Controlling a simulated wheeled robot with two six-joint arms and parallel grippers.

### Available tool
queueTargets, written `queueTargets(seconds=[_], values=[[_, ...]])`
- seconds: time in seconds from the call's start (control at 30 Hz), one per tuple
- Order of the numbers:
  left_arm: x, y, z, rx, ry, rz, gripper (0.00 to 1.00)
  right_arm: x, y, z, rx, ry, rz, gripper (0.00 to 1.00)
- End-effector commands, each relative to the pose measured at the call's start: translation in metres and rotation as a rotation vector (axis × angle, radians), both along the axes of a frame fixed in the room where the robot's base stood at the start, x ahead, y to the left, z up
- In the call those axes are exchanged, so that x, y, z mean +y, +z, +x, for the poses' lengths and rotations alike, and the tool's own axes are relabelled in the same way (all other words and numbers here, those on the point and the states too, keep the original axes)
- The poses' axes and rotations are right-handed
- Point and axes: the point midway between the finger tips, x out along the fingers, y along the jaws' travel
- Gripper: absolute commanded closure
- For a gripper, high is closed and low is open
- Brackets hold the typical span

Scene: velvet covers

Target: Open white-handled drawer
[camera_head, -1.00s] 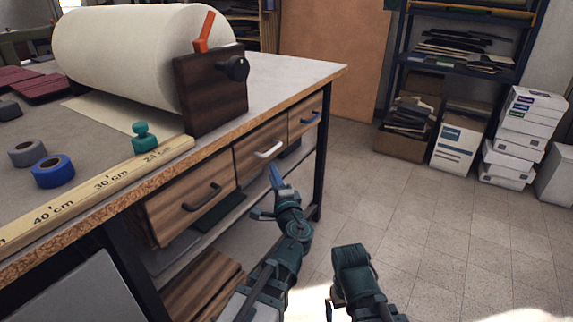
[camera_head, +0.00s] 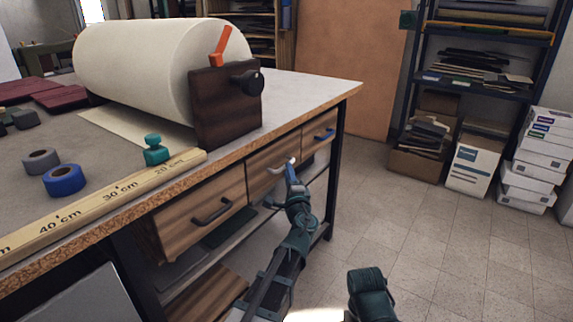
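The middle drawer (camera_head: 262,183) has a wooden front and a white handle (camera_head: 279,167).
A drawer with a black handle (camera_head: 212,211) is left of it, one with a blue handle (camera_head: 324,135) right. The workbench top (camera_head: 312,88) carries a big paper roll (camera_head: 135,65), tape rolls and a ruler. Boxes (camera_head: 477,168) stand at the back right; the floor between is clear.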

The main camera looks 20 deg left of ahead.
Motion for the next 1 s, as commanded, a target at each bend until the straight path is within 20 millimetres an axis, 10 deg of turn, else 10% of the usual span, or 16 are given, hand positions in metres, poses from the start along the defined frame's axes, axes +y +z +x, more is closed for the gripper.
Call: queueTargets(seconds=[0.7,0.87,1.0], values=[[0.018,0.005,0.039,0.0,0.0,-0.001,0.7,0.0,0.005,0.0,0.0,-0.001,-0.001,0.0],[0.018,0.005,0.038,0.0,0.0,-0.001,0.99,0.0,0.005,0.0,0.0,-0.001,-0.001,0.0],[0.018,0.005,0.039,0.0,0.0,-0.001,1.0,0.0,0.005,0.0,0.0,-0.001,-0.001,0.0]])
